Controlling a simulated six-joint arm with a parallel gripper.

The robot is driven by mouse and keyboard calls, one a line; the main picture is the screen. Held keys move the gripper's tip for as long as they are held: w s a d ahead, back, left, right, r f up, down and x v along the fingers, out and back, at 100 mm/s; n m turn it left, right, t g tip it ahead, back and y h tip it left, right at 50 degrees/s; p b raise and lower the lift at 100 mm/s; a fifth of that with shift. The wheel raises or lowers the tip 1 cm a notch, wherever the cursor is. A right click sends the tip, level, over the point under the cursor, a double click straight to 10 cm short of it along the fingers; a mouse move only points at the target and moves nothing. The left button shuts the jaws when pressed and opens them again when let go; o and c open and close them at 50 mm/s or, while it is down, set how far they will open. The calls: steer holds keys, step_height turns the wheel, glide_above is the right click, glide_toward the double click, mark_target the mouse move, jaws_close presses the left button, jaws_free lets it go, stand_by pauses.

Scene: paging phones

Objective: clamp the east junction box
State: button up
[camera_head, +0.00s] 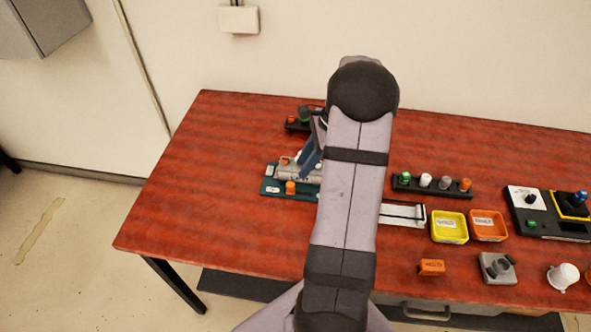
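My gripper (309,160) is mostly hidden behind my own arm link; only a blue part slants down beside it. It is over or beside a grey labelled piece (295,172) on a teal board (271,187). I cannot tell whether it touches that piece, or whether its fingers are open or shut. The teal board also carries an orange knob (290,188), and my arm covers its right side. No label that I can read marks the east junction box, so I cannot tell which thing it is.
On the red table (190,200), to the right, are a black rack (440,190) of coloured knobs, a yellow tray (436,238), an orange tray (502,237), an orange block (431,267), a grey fixture (497,267), a white cup (563,277) and a black control panel (540,222). The table's left side is clear.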

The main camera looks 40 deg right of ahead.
mark_target(293, 184)
steer(key=shift+p+x, duration=1.1)
steer(key=shift+x, duration=2.55)
steer(key=shift+s, duration=0.1)
steer(key=shift+d, duration=0.1)
jaws_close()
